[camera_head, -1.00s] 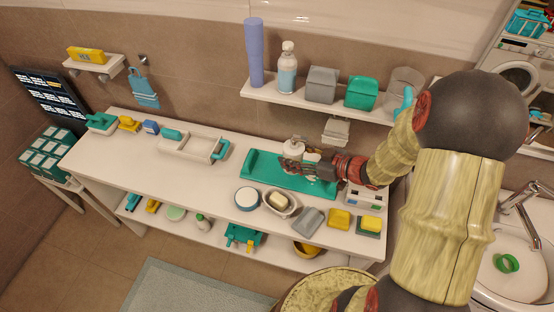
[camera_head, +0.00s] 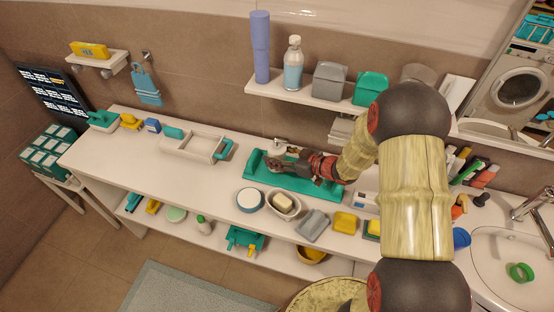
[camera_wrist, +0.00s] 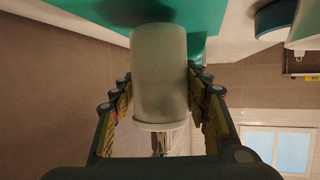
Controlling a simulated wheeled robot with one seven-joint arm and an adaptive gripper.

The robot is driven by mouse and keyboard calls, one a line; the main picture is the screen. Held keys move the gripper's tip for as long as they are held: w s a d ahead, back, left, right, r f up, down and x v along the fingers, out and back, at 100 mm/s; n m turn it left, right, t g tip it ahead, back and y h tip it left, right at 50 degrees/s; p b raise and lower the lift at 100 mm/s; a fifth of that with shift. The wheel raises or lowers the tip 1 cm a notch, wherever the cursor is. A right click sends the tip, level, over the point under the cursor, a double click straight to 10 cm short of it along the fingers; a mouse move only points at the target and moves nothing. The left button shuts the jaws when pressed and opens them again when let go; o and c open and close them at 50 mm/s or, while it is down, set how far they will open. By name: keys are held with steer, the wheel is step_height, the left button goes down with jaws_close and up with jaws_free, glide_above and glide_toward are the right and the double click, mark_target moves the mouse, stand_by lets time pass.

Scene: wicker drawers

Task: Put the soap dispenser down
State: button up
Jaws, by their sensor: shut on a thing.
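The soap dispenser (camera_head: 280,144) is pale, and in the head view only its top shows, with my gripper (camera_head: 283,163) hiding the lower part. My gripper is shut on it, over the left part of the green tray (camera_head: 318,191) on the white counter. In the wrist view the dispenser (camera_wrist: 158,75) fills the space between my two fingers. Its far end overlaps the green surface (camera_wrist: 100,12) there. I cannot tell whether its base touches the tray.
A white caddy (camera_head: 195,147) is to the left. A shelf (camera_head: 285,91) with a bottle (camera_head: 293,65) hangs above. The counter's left front is clear.

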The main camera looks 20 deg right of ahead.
steer(key=shift+f, duration=0.55)
steer(key=shift+f, duration=0.1)
steer(key=o, duration=1.3)
steer(key=shift+f, duration=0.1)
steer(key=shift+s+d+r, duration=0.25)
steer(key=shift+r, duration=0.1)
steer(key=p+v, duration=0.2)
steer(key=v, duration=0.9)
steer(key=shift+p, duration=0.4)
steer(key=shift+s+d, duration=0.1)
steer(key=shift+s, duration=0.05)
